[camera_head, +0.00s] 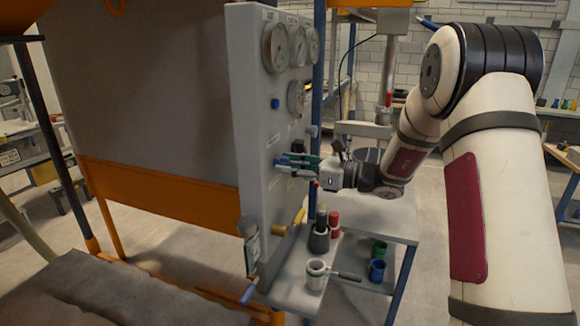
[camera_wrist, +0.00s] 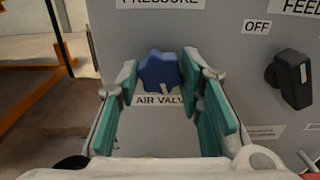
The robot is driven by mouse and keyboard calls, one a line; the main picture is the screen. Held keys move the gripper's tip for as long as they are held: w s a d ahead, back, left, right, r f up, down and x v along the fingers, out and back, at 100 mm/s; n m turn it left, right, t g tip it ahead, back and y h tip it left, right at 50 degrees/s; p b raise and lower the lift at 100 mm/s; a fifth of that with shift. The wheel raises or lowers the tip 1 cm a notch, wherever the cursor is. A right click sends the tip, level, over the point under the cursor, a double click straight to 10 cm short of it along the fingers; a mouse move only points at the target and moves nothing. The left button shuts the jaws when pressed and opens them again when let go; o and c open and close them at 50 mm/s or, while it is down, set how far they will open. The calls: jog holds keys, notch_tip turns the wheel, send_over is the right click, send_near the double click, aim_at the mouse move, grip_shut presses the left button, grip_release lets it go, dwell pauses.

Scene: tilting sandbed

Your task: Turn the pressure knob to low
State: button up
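A blue lobed knob (camera_wrist: 160,72) sits on the grey panel (camera_head: 248,120) with an "AIR VALVE" label right below it. A "PRESSURE" label (camera_wrist: 160,3) is above it, cut by the top edge of the wrist view. My gripper (camera_wrist: 161,82) has its green-padded fingers on both sides of the blue knob. The fingertips are very close to its edges, and I cannot tell whether they touch it. In the head view my gripper (camera_head: 284,162) reaches the panel from the right, and its fingers hide the knob.
A black knob (camera_wrist: 291,78) with "OFF" and "FEED" labels is right of my fingers. Gauges (camera_head: 277,48) line the upper panel. A yellow handle (camera_head: 290,225) sticks out below. A grey bench (camera_head: 380,210) with cups and bottles stands below my arm.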

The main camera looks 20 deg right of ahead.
jog(key=shift+n, duration=0.3)
jog(key=n+b, duration=3.1)
jog(key=b, duration=0.9)
jog(key=shift+n+b, duration=0.3)
jog(key=shift+r, duration=0.15)
jog(key=o, duration=1.2)
jog(key=shift+c, duration=0.2)
